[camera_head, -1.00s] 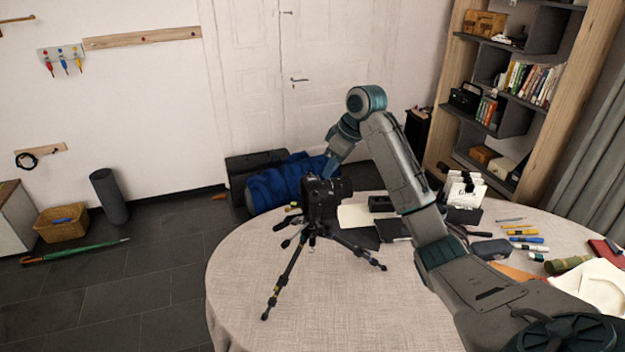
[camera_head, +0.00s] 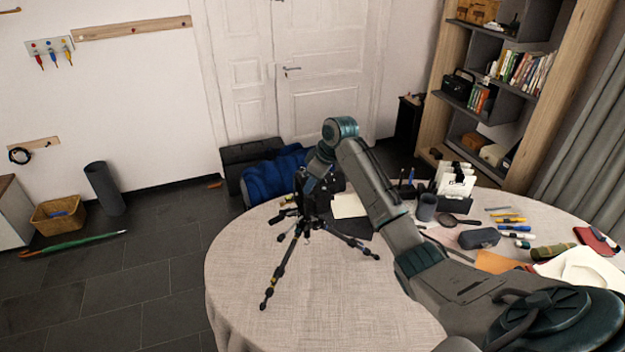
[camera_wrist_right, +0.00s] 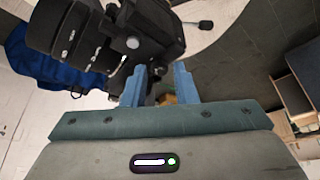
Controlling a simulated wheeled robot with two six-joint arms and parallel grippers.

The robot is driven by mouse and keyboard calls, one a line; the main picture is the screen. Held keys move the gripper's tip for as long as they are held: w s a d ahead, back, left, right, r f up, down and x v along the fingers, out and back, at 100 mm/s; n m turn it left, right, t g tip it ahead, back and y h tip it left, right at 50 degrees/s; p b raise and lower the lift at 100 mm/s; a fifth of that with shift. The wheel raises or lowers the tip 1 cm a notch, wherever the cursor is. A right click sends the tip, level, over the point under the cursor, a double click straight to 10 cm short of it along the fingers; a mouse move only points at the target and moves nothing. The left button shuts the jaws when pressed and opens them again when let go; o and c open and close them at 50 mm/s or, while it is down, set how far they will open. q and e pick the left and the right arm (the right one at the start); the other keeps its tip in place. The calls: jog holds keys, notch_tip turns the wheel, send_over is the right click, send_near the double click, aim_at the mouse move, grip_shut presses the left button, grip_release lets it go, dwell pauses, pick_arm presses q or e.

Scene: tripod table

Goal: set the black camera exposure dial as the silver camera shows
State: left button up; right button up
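The black camera (camera_head: 328,184) stands on a black tripod (camera_head: 285,262) at the left part of the round table. It also shows large in the right wrist view (camera_wrist_right: 122,42), with its ringed lens to the left. My right gripper (camera_head: 306,186) is at the camera's top, partly merging with it in the head view. In the right wrist view its two blue fingers (camera_wrist_right: 159,84) are apart, with the camera body just beyond the tips. I cannot tell whether they touch it. The exposure dial cannot be made out. I cannot make out a silver camera. My left gripper is out of view.
The cloth-covered table (camera_head: 330,310) is bare at front left. A cup (camera_head: 427,207), a grey case (camera_head: 479,238), a card holder (camera_head: 455,190) and several pens lie at right. A blue bundle (camera_head: 270,178) lies on the floor behind the table.

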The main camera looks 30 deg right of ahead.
grip_shut()
jog(key=shift+m, duration=0.3)
jog(key=m+h, duration=0.1)
jog(key=m, duration=0.3)
jog(key=shift+a+t+h, duration=0.2)
jog(key=shift+t+h, duration=0.1)
jog(key=shift+h, duration=0.1)
jog(key=shift+a+m+h, duration=0.1)
jog(key=shift+m+h, duration=0.5)
jog(key=shift+m, duration=1)
